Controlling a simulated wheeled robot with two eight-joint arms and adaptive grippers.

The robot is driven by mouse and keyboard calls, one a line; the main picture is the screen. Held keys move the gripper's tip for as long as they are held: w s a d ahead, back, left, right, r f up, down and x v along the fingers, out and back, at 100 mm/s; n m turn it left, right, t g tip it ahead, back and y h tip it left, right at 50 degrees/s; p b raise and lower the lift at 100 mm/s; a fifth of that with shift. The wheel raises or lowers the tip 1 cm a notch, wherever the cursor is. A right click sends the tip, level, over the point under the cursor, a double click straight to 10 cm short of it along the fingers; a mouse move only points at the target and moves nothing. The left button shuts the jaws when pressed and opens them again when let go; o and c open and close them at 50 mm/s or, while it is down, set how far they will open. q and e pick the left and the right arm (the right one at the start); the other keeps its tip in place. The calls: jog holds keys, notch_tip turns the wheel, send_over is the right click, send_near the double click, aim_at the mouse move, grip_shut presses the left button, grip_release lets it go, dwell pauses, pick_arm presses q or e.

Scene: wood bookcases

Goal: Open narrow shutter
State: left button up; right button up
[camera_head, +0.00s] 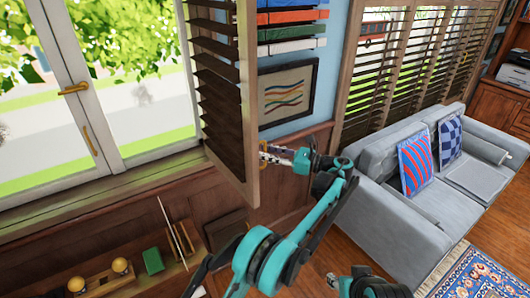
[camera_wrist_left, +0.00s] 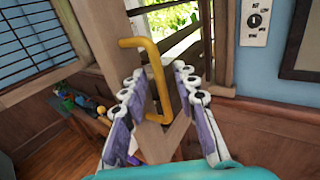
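The narrow shutter (camera_head: 222,95) has dark slats in a light wood frame and stands angled out beside the window in the head view. My left gripper (camera_head: 268,154) is at the frame's right side, low down. In the left wrist view, a brass bar handle (camera_wrist_left: 158,85) on the wooden shutter frame (camera_wrist_left: 110,50) runs between the fingers of my left gripper (camera_wrist_left: 158,88). The fingers are apart on either side of the handle, with gaps showing, so the gripper is open around it. My right gripper's fingers do not show.
A window (camera_head: 110,110) with brass handles is at the left. A framed picture (camera_head: 288,92) hangs behind the shutter. A grey sofa (camera_head: 380,215) stands at the right, below a wide slatted shutter (camera_head: 400,65). A low shelf (camera_head: 140,282) with small objects is at the lower left.

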pick_arm(q)
jog(key=v, duration=1.1)
